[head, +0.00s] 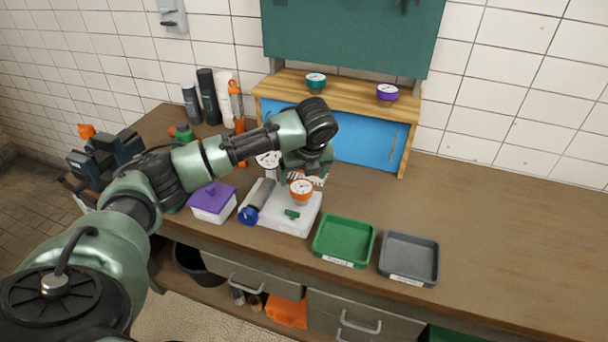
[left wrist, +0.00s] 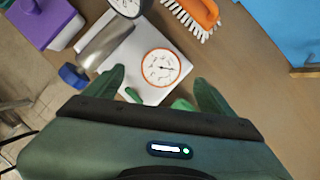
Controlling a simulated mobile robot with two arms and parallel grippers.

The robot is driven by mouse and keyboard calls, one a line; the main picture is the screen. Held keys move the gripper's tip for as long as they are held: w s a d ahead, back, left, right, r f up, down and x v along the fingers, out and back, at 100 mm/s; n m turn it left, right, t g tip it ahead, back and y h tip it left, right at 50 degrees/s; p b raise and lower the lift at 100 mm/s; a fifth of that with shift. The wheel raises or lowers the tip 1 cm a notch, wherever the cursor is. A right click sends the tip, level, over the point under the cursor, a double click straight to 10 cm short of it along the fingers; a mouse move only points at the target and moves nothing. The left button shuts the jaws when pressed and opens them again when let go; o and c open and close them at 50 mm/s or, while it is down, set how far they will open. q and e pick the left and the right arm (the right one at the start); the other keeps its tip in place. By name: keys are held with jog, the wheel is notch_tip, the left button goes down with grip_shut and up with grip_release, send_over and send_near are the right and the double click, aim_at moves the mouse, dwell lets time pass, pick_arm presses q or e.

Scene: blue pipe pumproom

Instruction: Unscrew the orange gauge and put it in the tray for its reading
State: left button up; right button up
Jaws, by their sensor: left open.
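The orange gauge (head: 301,191) has a white dial and sits over a white base plate (head: 292,225). It also shows face-on in the left wrist view (left wrist: 160,67). My left gripper (head: 304,174) is open and empty, close above and behind the gauge in the head view. In the left wrist view its green fingers stand on either side below the gauge, apparently apart from it. A green tray (head: 343,262) and a grey tray (head: 408,281) stand to the right, both empty. Their front labels are too small to read. My right gripper is out of view.
A grey pipe with a blue end (head: 248,215) and a small green handle (head: 292,213) are at the plate. A purple-lidded box (head: 212,197) stands left. An orange brush (left wrist: 199,11) lies behind. Teal (head: 316,82) and purple (head: 387,93) gauges sit on the shelf. The right bench is clear.

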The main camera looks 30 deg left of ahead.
aim_at(301, 187)
pick_arm(q)
jog(key=p+x, duration=0.1)
jog(key=x, duration=0.6)
jog(key=shift+w+f, duration=0.1)
jog(key=shift+f, duration=0.15)
